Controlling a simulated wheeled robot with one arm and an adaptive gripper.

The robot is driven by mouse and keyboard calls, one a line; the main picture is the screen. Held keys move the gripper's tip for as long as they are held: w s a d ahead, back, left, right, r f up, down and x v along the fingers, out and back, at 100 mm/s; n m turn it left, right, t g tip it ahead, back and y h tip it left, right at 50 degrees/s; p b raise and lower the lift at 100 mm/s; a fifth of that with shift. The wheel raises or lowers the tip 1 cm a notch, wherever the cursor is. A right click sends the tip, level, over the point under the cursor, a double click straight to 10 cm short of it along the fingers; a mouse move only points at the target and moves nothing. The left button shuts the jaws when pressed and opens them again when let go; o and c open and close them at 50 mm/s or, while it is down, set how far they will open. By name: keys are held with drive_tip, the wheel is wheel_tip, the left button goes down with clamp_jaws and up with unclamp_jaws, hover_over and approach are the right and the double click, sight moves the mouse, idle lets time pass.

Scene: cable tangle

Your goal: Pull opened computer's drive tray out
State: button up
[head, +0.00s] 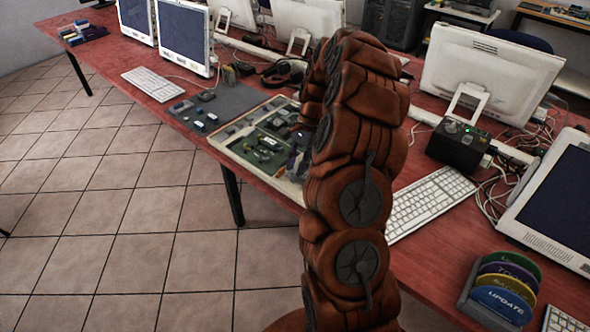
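The opened computer (232,146) lies flat on the red table left of my arm, its pale case open and a green circuit board and dark parts showing inside. My brown arm rises in front of it and covers its right side. The drive tray cannot be picked out clearly among the dark parts near the arm. My gripper does not show; the arm bends over at the top and hides what is behind it.
A grey mat (228,100) with small parts lies left of the case. Keyboards (432,200), monitors (490,75), a black box (458,147), loose cables and a rack of coloured discs (500,290) crowd the red table (425,255). The tiled floor at left is clear.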

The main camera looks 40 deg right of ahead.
drive_tip(key=shift+x, duration=1.2)
drive_tip(key=shift+c, duration=0.2)
clamp_jaws()
